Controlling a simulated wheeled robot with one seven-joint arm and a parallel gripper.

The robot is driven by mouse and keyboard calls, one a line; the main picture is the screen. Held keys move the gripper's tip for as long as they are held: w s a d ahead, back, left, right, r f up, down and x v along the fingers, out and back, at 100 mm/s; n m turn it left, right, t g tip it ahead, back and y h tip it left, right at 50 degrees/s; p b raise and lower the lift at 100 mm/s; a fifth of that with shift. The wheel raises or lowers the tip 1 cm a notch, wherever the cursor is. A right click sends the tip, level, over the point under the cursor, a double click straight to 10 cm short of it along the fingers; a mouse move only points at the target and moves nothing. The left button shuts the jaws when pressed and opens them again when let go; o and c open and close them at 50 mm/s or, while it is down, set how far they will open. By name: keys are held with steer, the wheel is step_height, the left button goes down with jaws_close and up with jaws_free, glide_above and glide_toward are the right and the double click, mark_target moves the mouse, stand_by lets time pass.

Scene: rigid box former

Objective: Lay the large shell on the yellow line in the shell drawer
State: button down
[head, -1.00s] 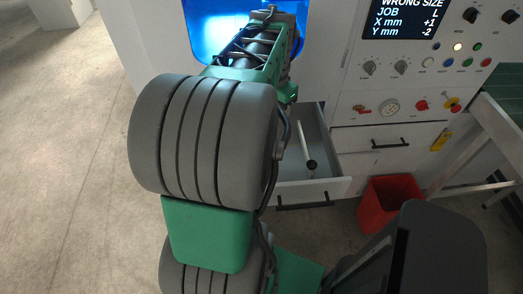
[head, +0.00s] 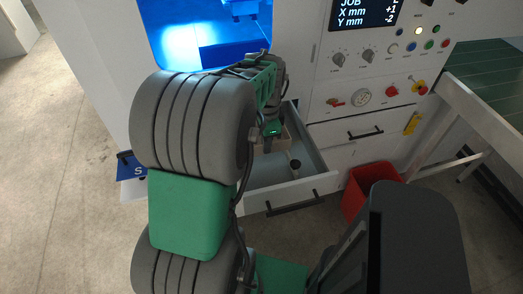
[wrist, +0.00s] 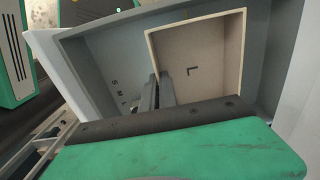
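The large shell (wrist: 205,55) is an open beige box marked L inside. In the wrist view it is in or just over the open grey drawer (wrist: 98,65), at its right side. My gripper (wrist: 158,92) has its dark fingers close together on either side of the shell's left wall, shut on it. In the head view my gripper (head: 270,132) reaches down into the drawer (head: 290,191), and a little of the shell (head: 287,140) shows behind it. I cannot tell whether the shell touches the drawer floor.
Letters S, M, L mark the drawer floor beside the shell. A dark-ended rod (head: 295,164) shows in the drawer. The blue-lit opening (head: 205,35) is above left. A red bin (head: 362,190) stands right of the drawer. A screen (head: 362,12) reads X +1, Y -2.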

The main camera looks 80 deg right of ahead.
mark_target(262, 153)
steer(key=shift+w+d+f, duration=0.1)
steer(key=shift+w+f, duration=0.25)
steer(key=shift+f, duration=0.05)
steer(key=f, duration=0.4)
steer(key=shift+w+d+f, duration=0.1)
steer(key=shift+w+d, duration=0.05)
steer(key=shift+w, duration=0.25)
steer(key=c, duration=1.7)
jaws_free()
